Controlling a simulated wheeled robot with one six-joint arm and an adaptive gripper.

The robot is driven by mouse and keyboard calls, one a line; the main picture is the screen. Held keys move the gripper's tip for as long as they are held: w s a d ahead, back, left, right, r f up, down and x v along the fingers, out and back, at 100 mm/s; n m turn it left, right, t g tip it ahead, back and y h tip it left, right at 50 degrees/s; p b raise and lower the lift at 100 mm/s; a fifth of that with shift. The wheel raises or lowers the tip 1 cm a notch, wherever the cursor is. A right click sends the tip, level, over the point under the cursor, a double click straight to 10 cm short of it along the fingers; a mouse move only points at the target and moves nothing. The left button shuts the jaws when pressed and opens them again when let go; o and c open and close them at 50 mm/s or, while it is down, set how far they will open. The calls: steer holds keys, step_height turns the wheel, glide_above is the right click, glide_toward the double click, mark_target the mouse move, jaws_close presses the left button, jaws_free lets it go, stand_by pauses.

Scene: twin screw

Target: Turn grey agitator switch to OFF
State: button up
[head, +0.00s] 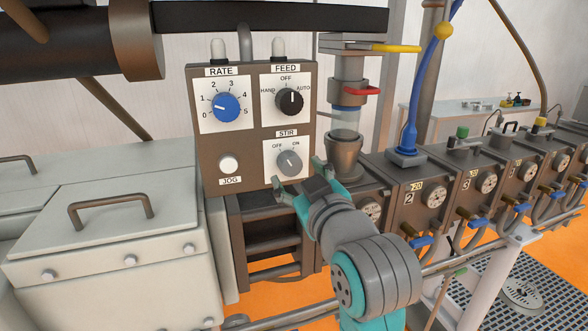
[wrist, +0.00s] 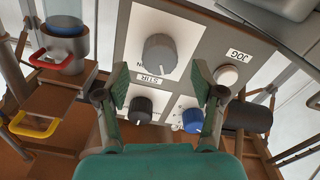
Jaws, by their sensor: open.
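The grey agitator knob (head: 289,162) sits on a white plate labelled STIR at the lower right of the control box, with OFF at its upper left and ON at its upper right. In the wrist view, which is turned upside down, the same knob (wrist: 159,54) stands between and beyond my fingertips. My gripper (head: 298,175) is open and empty just in front of and below the knob, apart from it. In the wrist view my gripper (wrist: 159,88) has its two green pads spread wide.
The blue RATE knob (head: 227,107) and black FEED knob (head: 290,101) are above on the control box (head: 247,137). A white JOG button (head: 229,164) is to the left. A glass column with a red handle (head: 361,90) stands close on the right. A lidded cabinet (head: 105,220) is at left.

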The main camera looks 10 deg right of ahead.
steer(key=shift+s+d, duration=0.2)
steer(key=shift+s, duration=0.8)
steer(key=shift+s+d, duration=0.15)
steer(key=shift+s, duration=0.8)
steer(key=s+d+f+m+h, duration=0.15)
steer(key=s+f, duration=0.25)
steer(key=f, duration=0.6)
steer(key=s+d+f+m+g, duration=0.15)
steer(key=s+f, duration=0.25)
steer(key=f, duration=0.6)
steer(key=s+d+f, duration=0.3)
steer(key=s+f, duration=0.1)
steer(key=f, duration=0.7)
steer(key=s+d+f+m+h, duration=0.1)
steer(key=s+f, duration=0.3)
steer(key=s, duration=1)
steer(key=s+d+f+m+g, duration=0.1)
steer(key=s+f, duration=0.3)
steer(key=s, duration=1.1)
steer(key=shift+d+m+h, duration=0.35)
steer(key=shift+d+m, duration=0.15)
steer(key=shift+d, duration=0.1)
